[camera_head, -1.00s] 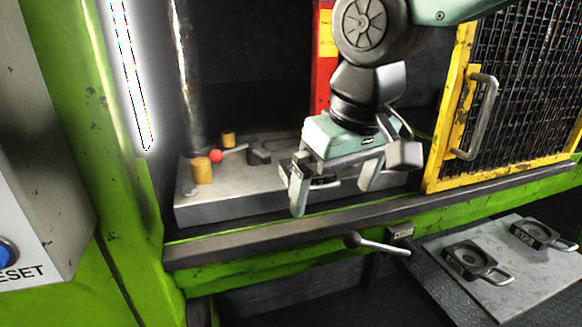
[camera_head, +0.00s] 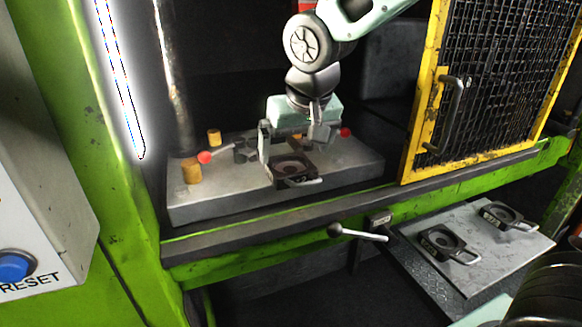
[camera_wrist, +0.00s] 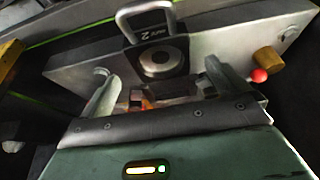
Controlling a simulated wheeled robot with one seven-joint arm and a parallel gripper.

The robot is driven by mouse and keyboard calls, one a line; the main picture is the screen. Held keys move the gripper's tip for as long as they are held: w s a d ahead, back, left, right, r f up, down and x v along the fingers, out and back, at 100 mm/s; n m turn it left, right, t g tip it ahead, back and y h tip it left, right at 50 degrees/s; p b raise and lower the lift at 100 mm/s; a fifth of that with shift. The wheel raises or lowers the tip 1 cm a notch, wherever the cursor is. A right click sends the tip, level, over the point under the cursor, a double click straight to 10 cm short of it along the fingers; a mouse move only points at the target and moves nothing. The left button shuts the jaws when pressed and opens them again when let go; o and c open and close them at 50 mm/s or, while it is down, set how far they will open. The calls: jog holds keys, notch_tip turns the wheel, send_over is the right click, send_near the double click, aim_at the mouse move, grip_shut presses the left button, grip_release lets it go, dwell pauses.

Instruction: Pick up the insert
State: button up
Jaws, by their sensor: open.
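The insert (camera_head: 292,170) is a dark square block with a round recess and a light loop handle pointing to the front. It sits on the grey press bed (camera_head: 225,206). In the wrist view the insert (camera_wrist: 176,62) shows a label that appears to end in "2", and its handle points away from me. My gripper (camera_head: 290,158) is open just behind and above the insert. In the wrist view my gripper (camera_wrist: 158,82) has its two fingers apart, with the insert ahead between them and no clear contact. Whether the fingers are beside its edges cannot be told.
Red-knobbed clamp levers (camera_head: 205,157) and brass posts (camera_head: 192,172) stand on the bed. A yellow mesh guard (camera_head: 410,150) is at right. A lever handle (camera_head: 355,233) sticks out in front. Two similar inserts (camera_head: 447,245) lie on a side plate (camera_head: 487,272).

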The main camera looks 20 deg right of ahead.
aim_at(289, 169)
jog(key=shift+p+x, duration=1)
jog(key=shift+x, duration=1.75)
jog(key=shift+w, duration=0.1)
jog(key=c, duration=1.8)
jog(key=shift+w+r, duration=0.1)
jog(key=shift+r, duration=0.1)
jog(key=shift+c, duration=0.8)
